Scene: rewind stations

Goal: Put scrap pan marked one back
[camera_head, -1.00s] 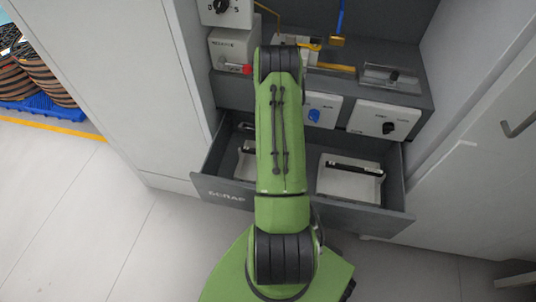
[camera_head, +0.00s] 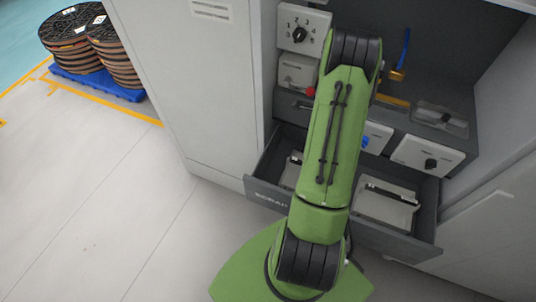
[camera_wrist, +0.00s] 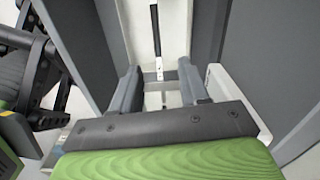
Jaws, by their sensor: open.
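The open grey drawer labelled SCRAP (camera_head: 268,196) holds two pale scrap pans with black bar handles. The right scrap pan (camera_head: 385,211) shows clearly in the head view. The left scrap pan (camera_head: 290,175) is mostly hidden behind my green arm. I cannot read a number on either pan in the head view. My gripper (camera_wrist: 160,88) is open in the wrist view; the head view hides it behind the arm.
Above the drawer stand a dial box (camera_head: 302,30), a box with a red knob (camera_head: 298,72) and a white panel with a black knob (camera_head: 428,154). Cable reels (camera_head: 88,45) sit on a blue pallet at far left. The floor at left is clear.

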